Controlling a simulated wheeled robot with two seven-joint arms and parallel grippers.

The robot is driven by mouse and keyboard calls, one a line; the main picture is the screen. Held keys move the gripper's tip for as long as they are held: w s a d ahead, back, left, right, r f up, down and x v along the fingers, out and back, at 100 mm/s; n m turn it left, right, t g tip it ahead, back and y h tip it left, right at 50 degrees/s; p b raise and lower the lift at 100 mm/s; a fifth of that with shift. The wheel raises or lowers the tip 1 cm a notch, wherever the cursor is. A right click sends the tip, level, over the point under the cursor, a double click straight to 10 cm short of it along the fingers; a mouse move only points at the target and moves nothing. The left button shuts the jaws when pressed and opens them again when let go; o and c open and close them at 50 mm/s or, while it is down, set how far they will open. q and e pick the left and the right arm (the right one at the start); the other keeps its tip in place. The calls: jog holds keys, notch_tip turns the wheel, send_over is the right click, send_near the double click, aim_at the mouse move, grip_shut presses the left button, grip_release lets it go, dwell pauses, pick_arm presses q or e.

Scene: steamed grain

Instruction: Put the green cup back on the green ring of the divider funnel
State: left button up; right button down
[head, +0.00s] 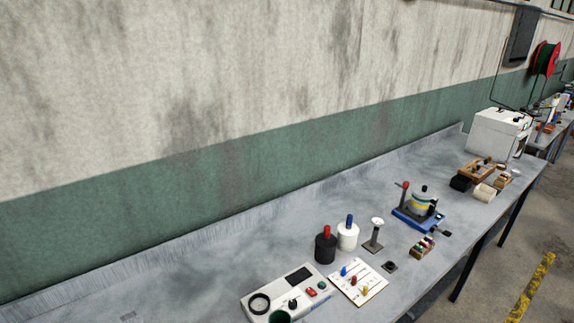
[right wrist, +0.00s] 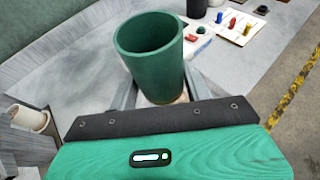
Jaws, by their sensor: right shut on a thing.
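The green cup (right wrist: 155,65) stands out in front of my right wrist, its open mouth facing up and its inside looking empty. My right gripper (right wrist: 158,92) is shut on it, with a grey finger on either side of its lower part. My left gripper is in neither view.
A grey bench (head: 225,258) runs along the wall. A white control box (head: 290,292), a card with coloured pegs (head: 358,284), black (head: 325,248) and white (head: 347,236) jars and a blue-based device (head: 418,218) stand on it. A cream cylinder (right wrist: 30,118) is at the wrist view's left.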

jog(key=s+d+b, duration=0.2)
jog(key=d+b, duration=0.3)
jog(key=d, duration=0.6)
jog(key=s+d+b, duration=0.3)
jog(key=d+b, duration=0.3)
jog(key=d, duration=0.6)
jog(key=shift+s+d, duration=0.25)
jog(key=shift+s, duration=0.05)
